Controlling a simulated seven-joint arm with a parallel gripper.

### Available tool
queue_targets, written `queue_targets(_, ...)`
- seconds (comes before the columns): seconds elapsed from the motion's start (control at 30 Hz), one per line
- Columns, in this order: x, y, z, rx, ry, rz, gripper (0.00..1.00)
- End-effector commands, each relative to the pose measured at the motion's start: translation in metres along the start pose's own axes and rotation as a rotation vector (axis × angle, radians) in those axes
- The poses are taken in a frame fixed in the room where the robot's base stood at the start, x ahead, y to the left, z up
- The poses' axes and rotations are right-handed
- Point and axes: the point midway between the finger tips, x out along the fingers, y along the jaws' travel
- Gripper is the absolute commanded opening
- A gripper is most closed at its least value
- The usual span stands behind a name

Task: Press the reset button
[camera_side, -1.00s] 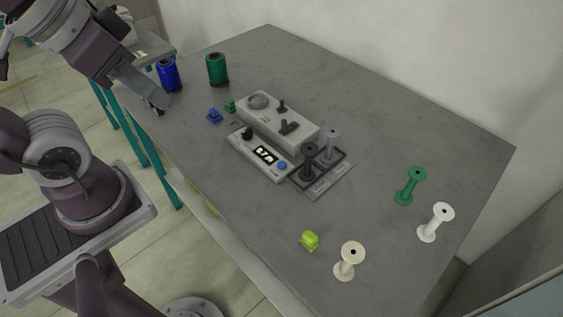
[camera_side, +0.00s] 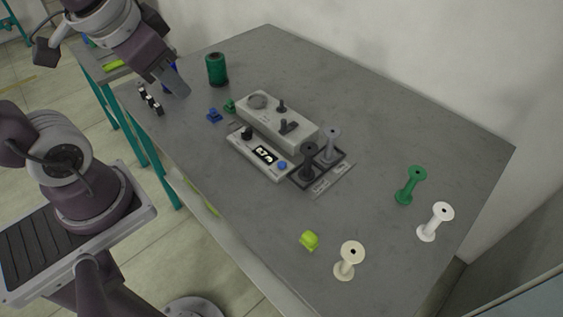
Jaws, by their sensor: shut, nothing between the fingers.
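The control panel (camera_side: 240,142) is a low grey box in front of the winding machine. It carries a blue round button (camera_side: 282,165) at its right end, a small display (camera_side: 264,155) and a black knob (camera_side: 247,132). I cannot read a label on the button. My gripper (camera_side: 184,92) is shut and empty. It hangs over the far left part of the table, well apart from the panel, in front of the blue thread spool (camera_side: 167,64), which it mostly hides.
The winder (camera_side: 275,122) stands behind the panel, with dark and grey bobbins in a tray (camera_side: 336,168) at its right. A green spool (camera_side: 217,70) stands near my gripper. Small blue (camera_side: 214,115) and lime (camera_side: 310,240) pieces and several empty bobbins (camera_side: 411,186) stand about.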

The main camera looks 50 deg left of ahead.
Motion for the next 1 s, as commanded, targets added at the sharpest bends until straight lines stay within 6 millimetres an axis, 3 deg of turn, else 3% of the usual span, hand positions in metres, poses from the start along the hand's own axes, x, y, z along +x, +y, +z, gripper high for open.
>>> queue_targets(0.1, 0.052, -0.015, -0.025, 0.059, -0.077, -0.06, 0.0)
queue_targets(0.23, 0.112, -0.019, -0.041, 0.122, -0.124, -0.013, 0.0)
queue_targets(0.4, 0.185, 0.002, -0.05, 0.131, -0.118, 0.2, 0.0)
queue_targets(0.5, 0.213, 0.024, -0.056, 0.083, -0.068, 0.368, 0.0)
queue_targets(0.7, 0.229, 0.053, -0.081, -0.058, 0.072, 0.629, 0.0)
queue_targets(1.0, 0.227, 0.06, -0.093, -0.114, 0.135, 0.712, 0.0)
